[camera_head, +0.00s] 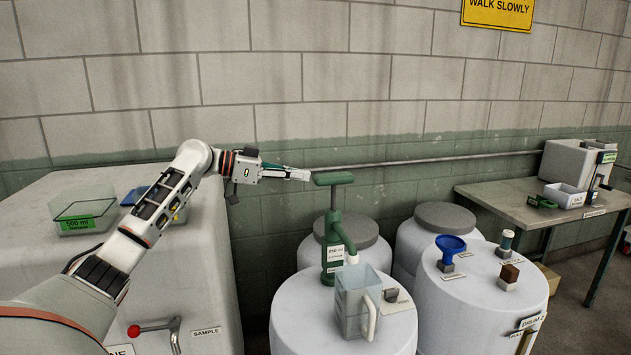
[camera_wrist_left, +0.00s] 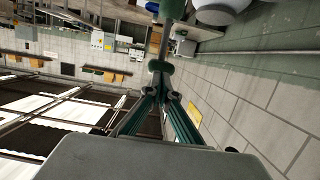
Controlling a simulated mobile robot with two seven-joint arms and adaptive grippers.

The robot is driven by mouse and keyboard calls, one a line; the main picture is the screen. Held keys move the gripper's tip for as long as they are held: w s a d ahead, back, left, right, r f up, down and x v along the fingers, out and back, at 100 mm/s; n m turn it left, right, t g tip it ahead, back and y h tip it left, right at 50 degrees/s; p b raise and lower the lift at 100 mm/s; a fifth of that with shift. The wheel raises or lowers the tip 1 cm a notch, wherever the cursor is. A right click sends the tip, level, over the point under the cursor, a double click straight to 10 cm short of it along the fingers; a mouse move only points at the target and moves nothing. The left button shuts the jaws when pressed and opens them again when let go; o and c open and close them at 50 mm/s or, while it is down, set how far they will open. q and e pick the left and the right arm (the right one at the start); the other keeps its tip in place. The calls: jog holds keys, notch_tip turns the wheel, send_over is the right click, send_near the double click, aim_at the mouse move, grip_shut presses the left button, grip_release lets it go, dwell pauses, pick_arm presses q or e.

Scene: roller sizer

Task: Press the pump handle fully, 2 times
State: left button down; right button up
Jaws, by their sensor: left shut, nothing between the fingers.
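The green hand pump (camera_head: 334,240) stands on the near white drum (camera_head: 297,327), its T-shaped handle (camera_head: 334,179) raised on a rod. My left gripper (camera_head: 306,175) reaches in from the left at handle height, its fingertips close to the handle's left end. I cannot tell whether they touch it. The left gripper is shut and empty; its fingers (camera_wrist_left: 165,88) also show in the left wrist view, with a green part just beyond the tips. A clear pitcher (camera_head: 355,300) with a handle stands in front of the pump. My right gripper is not in view.
A second drum (camera_head: 520,295) on the right holds a blue funnel (camera_head: 450,246) and small items. A white cabinet (camera_head: 215,285) at left carries clear containers (camera_head: 82,215). A pipe (camera_head: 420,160) runs along the block wall. A table (camera_head: 500,200) stands at right.

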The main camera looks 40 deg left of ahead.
pick_arm(q)
jog(key=v, duration=0.3)
jog(key=shift+s+a+r, duration=0.1)
jog(key=shift+s+r, duration=0.05)
dwell(0.8)
